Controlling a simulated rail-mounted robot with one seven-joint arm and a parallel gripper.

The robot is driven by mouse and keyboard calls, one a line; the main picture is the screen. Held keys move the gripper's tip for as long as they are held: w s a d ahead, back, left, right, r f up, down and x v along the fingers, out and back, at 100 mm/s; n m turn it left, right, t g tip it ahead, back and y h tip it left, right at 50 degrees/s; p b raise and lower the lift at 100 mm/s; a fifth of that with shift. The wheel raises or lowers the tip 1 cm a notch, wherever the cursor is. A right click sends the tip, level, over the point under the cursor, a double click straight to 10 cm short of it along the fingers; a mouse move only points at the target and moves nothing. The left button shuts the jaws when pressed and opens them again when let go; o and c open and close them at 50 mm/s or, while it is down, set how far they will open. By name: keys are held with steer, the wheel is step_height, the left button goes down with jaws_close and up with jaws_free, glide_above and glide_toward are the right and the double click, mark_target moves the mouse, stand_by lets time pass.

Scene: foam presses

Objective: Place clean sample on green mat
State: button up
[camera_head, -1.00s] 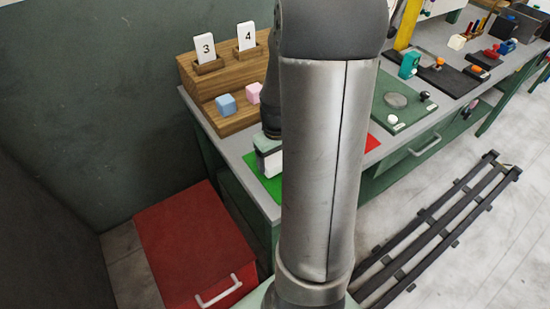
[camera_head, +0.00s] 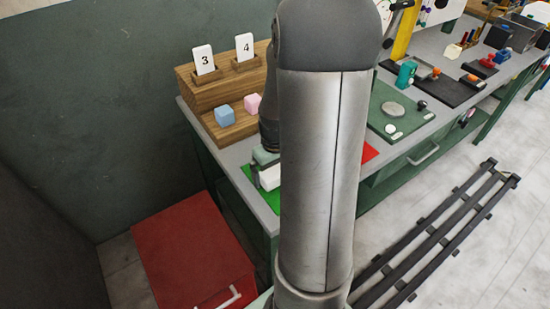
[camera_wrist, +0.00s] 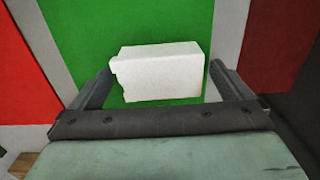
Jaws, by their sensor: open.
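A white foam block (camera_wrist: 160,72) lies over the green mat (camera_wrist: 85,35) in the wrist view. Its lower left edge looks uneven. My gripper (camera_wrist: 161,76) is open, with one finger on each side of the block; the left finger is very close to it. I cannot tell whether either finger touches it. In the head view, the white block (camera_head: 269,178) shows beside my arm, at the green mat (camera_head: 262,200). My arm hides part of the mat and most of the gripper there.
A red mat (camera_head: 369,152) lies to the right of my arm. A wooden stand (camera_head: 198,97) with cards 3 and 4 holds a blue cube (camera_head: 224,115) and a pink cube (camera_head: 252,104). A red cabinet (camera_head: 190,250) stands below the bench. A dark green board (camera_head: 400,112) lies further right.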

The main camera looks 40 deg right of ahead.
mark_target(275, 172)
step_height(275, 172, up, 11)
steer(key=s+a, duration=0.5)
steer(key=a, duration=0.5)
steer(key=s+a+n, duration=0.1)
steer(key=s+a, duration=0.5)
steer(key=a, duration=0.3)
steer(key=shift+a+t, duration=0.3)
steer(key=shift+a, duration=0.05)
steer(key=shift+w+d+r, duration=0.1)
steer(key=shift+d, duration=0.05)
